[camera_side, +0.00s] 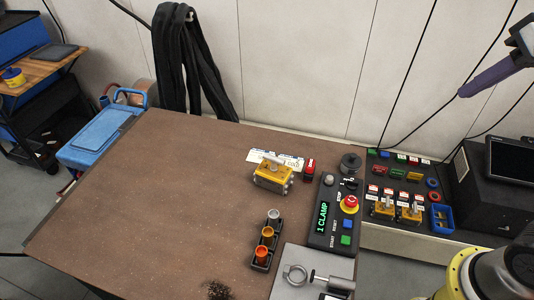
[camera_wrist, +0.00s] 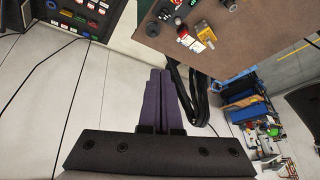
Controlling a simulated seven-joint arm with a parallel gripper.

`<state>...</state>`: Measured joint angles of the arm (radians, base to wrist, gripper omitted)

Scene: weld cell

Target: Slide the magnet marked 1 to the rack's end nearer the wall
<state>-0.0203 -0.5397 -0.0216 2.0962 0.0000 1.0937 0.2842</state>
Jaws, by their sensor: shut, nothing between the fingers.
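My gripper (camera_side: 463,93) has purple fingers and hangs high at the right of the side view, apart from everything on the table. In the wrist view its fingers (camera_wrist: 160,75) lie side by side, shut and empty. A small black rack (camera_side: 255,266) on the brown table holds a grey-white piece (camera_side: 274,214), a yellow-orange piece (camera_side: 267,232) and a red-orange piece (camera_side: 262,254) in a row. The grey-white piece is at the end nearer the wall. I cannot read a 1 on any of them, nor tell which thing is the magnet.
A yellow lever block (camera_side: 270,177) and a red block (camera_side: 309,165) sit on the table (camera_side: 150,190). A bench with coloured parts and two lever blocks (camera_side: 384,209) is right. The table's left side is clear.

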